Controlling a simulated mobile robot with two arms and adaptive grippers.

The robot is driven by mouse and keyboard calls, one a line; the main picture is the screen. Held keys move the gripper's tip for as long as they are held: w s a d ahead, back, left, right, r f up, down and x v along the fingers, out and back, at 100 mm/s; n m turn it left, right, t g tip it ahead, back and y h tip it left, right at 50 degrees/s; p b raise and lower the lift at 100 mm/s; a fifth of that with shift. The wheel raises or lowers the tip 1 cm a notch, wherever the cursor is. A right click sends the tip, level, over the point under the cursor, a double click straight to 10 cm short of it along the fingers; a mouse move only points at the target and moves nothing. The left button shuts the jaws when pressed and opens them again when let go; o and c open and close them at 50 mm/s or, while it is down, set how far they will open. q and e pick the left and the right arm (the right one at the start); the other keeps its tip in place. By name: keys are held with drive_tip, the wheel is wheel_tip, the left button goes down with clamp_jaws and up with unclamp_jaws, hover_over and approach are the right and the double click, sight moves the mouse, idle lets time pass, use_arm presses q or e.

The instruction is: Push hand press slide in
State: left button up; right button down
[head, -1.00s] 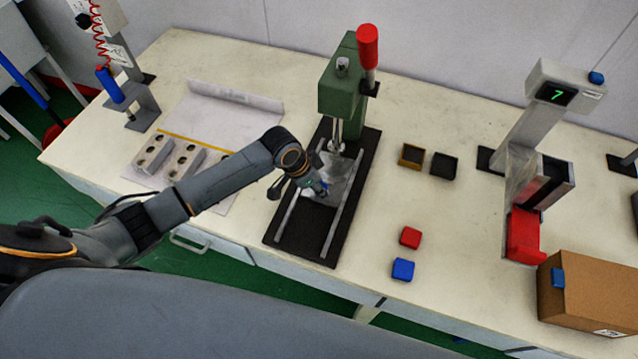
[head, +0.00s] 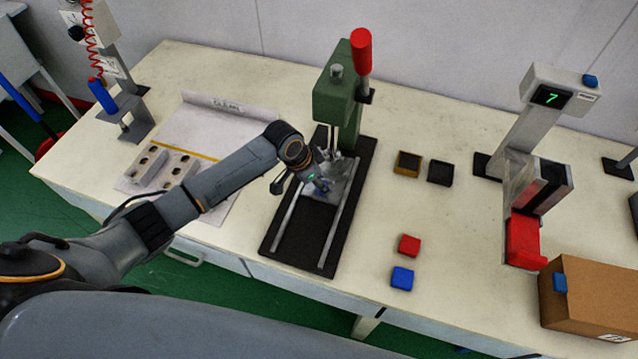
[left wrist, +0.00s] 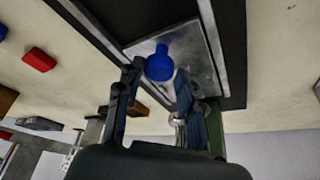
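The green hand press (head: 334,100) with its red handle (head: 361,52) stands on a black base (head: 290,240) with two metal rails. Its metal slide plate (head: 341,184) sits between the rails near the press column, partly hidden by my left gripper. My left gripper (head: 318,182) is low over the front part of the plate. In the left wrist view the slide's blue knob (left wrist: 160,65) stands at the fingertips, between the two spread fingers of my left gripper (left wrist: 160,72). I see small gaps beside the knob, so no firm grasp shows. My right gripper is out of view.
Grey mould blocks (head: 165,165) lie on a paper sheet (head: 215,130) to the left. Two small open boxes (head: 408,163), a red block (head: 409,245) and a blue block (head: 402,278) are to the right. A scale stand (head: 520,125) and cardboard box (head: 590,295) are farther right.

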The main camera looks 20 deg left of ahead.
use_arm(q)
drive_tip(key=shift+o, duration=0.8)
drive_tip(key=shift+w+f, duration=0.1)
drive_tip(key=shift+w, duration=0.05)
drive_tip(key=shift+r, duration=0.2)
drive_tip(key=v, duration=1.1)
drive_tip(key=shift+r, duration=0.3)
